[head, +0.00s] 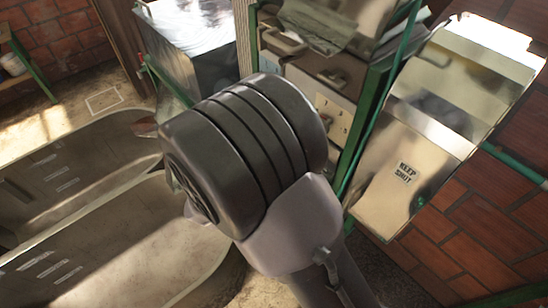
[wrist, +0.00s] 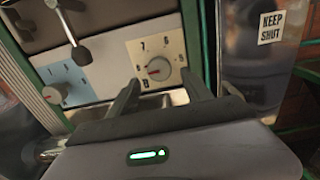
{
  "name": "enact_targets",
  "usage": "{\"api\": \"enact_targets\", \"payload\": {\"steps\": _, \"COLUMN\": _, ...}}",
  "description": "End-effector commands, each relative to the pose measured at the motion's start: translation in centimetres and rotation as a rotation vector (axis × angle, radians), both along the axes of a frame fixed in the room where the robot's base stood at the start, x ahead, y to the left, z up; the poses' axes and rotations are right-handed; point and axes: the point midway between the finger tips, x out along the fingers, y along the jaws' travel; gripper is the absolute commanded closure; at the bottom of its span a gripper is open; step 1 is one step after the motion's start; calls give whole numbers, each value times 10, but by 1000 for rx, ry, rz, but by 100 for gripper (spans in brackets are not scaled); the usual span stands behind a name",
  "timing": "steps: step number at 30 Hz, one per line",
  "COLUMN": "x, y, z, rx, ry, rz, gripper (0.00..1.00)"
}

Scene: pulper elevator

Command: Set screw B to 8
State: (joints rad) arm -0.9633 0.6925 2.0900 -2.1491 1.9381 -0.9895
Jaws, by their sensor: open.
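A cream dial plate (wrist: 178,48) with black figures and a round knob (wrist: 159,69) is in the wrist view. The knob's red mark points left, towards a figure too small to read surely. A small dark label sits below it; I cannot tell whether it reads B. A pale blue dial plate (wrist: 70,78) with another knob (wrist: 53,95) is to its left. My gripper (wrist: 161,80) is open and empty, its fingers either side of and below the cream plate's knob, apart from it. In the head view the cream plate (head: 333,112) shows partly beside my arm, which hides my gripper.
A metal cover marked KEEP SHUT (head: 405,172) is right of the panel, also in the wrist view (wrist: 271,28). A green frame post (head: 372,105) stands between. A lever with a dark knob (wrist: 80,50) hangs above the dials. A large trough (head: 100,225) is at left.

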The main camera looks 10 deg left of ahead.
Motion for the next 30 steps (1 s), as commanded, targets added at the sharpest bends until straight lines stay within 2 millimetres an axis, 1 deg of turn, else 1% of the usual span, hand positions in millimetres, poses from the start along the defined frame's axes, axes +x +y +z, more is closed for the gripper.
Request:
{"api": "enact_targets", "payload": {"steps": 1, "x": -12, "y": 12, "z": -2, "rx": 2, "ry": -1, "rz": 8, "gripper": 42}}
{"api": "enact_targets", "payload": {"steps": 6, "x": -55, "y": 45, "z": -1, "rx": 2, "ry": -1, "rz": 5, "gripper": 42}}
{"api": "enact_targets", "payload": {"steps": 9, "x": -74, "y": 58, "z": -1, "rx": 2, "ry": -1, "rz": 4, "gripper": 42}}
{"api": "enact_targets", "payload": {"steps": 12, "x": -85, "y": 67, "z": 0, "rx": 2, "ry": 0, "rz": 1, "gripper": 42}}
{"api": "enact_targets", "payload": {"steps": 16, "x": -91, "y": 71, "z": 0, "rx": 1, "ry": -1, "rz": -1, "gripper": 42}}
{"api": "enact_targets", "payload": {"steps": 27, "x": -91, "y": 71, "z": 0, "rx": 1, "ry": -1, "rz": -1, "gripper": 42}}
{"api": "enact_targets", "payload": {"steps": 29, "x": -90, "y": 65, "z": -3, "rx": 17, "ry": 3, "rz": -19, "gripper": 42}}
{"api": "enact_targets", "payload": {"steps": 30, "x": -87, "y": 52, "z": -10, "rx": 52, "ry": 10, "rz": -60, "gripper": 42}}
